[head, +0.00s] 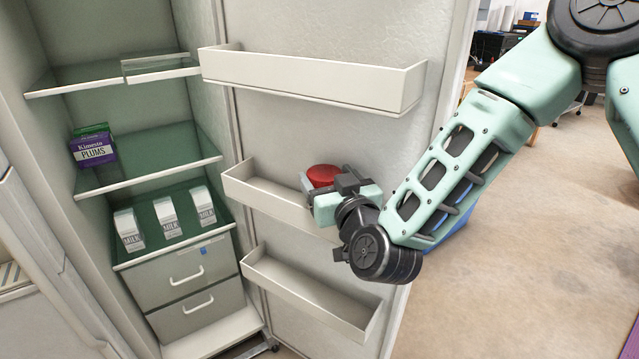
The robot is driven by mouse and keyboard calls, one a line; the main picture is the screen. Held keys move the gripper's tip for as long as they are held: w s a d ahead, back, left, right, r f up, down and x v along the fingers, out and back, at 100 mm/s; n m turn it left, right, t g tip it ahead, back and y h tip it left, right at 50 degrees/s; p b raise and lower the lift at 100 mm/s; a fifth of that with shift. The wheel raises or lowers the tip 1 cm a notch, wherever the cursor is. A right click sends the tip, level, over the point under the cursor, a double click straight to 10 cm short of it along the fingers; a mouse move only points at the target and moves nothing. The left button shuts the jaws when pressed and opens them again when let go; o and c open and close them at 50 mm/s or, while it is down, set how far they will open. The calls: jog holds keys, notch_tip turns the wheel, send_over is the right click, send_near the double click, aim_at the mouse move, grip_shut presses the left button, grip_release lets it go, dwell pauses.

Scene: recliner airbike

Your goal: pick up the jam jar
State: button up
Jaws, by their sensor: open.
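The jam jar (322,175) shows as a round red lid at the middle door shelf (262,200) of the open fridge. Its body is hidden behind my gripper and the shelf front. My gripper (325,190) is right at the jar, on the near side of the red lid. The jaws are open, and dark finger parts show beside and just below the lid. I cannot tell whether the fingers touch the jar.
The fridge door carries an upper shelf (310,82) and a lower shelf (310,295), both looking empty. Inside the fridge are a Kimesto plums box (92,150), several milk cartons (167,217) and two drawers (185,275). Open floor (530,220) lies to the right.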

jog(key=shift+w+a, duration=0.1)
jog(key=shift+w, duration=0.15)
jog(key=c, duration=1.4)
jog(key=shift+r, duration=0.1)
jog(key=shift+c, duration=0.8)
jog(key=shift+s+r, duration=0.1)
